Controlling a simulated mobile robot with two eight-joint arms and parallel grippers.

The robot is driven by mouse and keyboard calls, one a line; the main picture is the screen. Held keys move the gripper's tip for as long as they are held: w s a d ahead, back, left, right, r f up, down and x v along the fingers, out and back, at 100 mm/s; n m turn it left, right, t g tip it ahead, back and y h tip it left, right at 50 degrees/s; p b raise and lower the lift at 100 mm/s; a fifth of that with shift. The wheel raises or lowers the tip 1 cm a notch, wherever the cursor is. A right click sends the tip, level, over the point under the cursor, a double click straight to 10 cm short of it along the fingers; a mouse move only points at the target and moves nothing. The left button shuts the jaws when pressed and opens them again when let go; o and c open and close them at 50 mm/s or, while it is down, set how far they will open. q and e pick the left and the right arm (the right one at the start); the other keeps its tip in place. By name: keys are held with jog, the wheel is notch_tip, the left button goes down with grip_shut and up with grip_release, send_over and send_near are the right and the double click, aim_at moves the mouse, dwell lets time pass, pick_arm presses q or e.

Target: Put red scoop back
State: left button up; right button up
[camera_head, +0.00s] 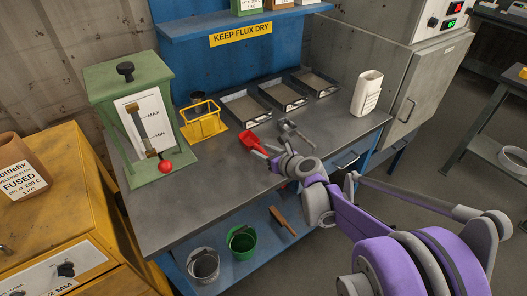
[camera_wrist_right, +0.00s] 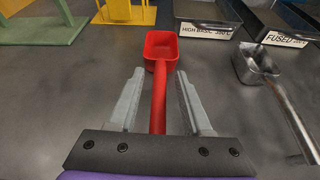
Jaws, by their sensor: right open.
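The red scoop (camera_head: 252,143) lies on the dark metal worktop, its bowl pointing away from me. In the right wrist view the red scoop (camera_wrist_right: 162,48) has its handle running between the two grey fingers of my right gripper (camera_wrist_right: 160,82). These fingers are open, with a gap on each side of the handle. In the head view my right gripper (camera_head: 272,155) is low over the worktop at the handle end, partly hidden by its own wrist. A yellow wire-frame holder (camera_head: 203,121) stands empty behind and left of the scoop. My left gripper is not in view.
A metal scoop (camera_head: 291,129) lies right of the red one. Several black labelled trays (camera_head: 246,107) line the back, with a white container (camera_head: 366,93) at right. A green box with a gauge (camera_head: 131,115) stands left. The worktop's front left is clear.

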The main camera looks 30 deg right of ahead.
jog(key=shift+r, duration=0.2)
jog(key=p+v, duration=0.2)
jog(key=v, duration=1)
jog(key=s+a+f+n+g+y, duration=0.1)
jog(key=s+a+f+n+g, duration=0.25)
jog(key=a+n, duration=0.4)
jog(key=s+a+f+n+g+y, duration=0.1)
jog(key=s+a+f+n+g, duration=0.2)
jog(key=a+n, duration=0.45)
jog(key=s+f+n+g+h, duration=0.1)
jog(key=s+f+n, duration=0.1)
jog(key=s+n, duration=0.4)
jog(key=s+f+n+g+h, duration=0.1)
jog(key=s+n, duration=0.5)
jog(key=n, duration=0.8)
jog(key=shift+a+f+h, duration=0.35)
jog(key=shift+f+h, duration=0.25)
jog(key=shift+f, duration=0.15)
jog(key=shift+r, duration=0.1)
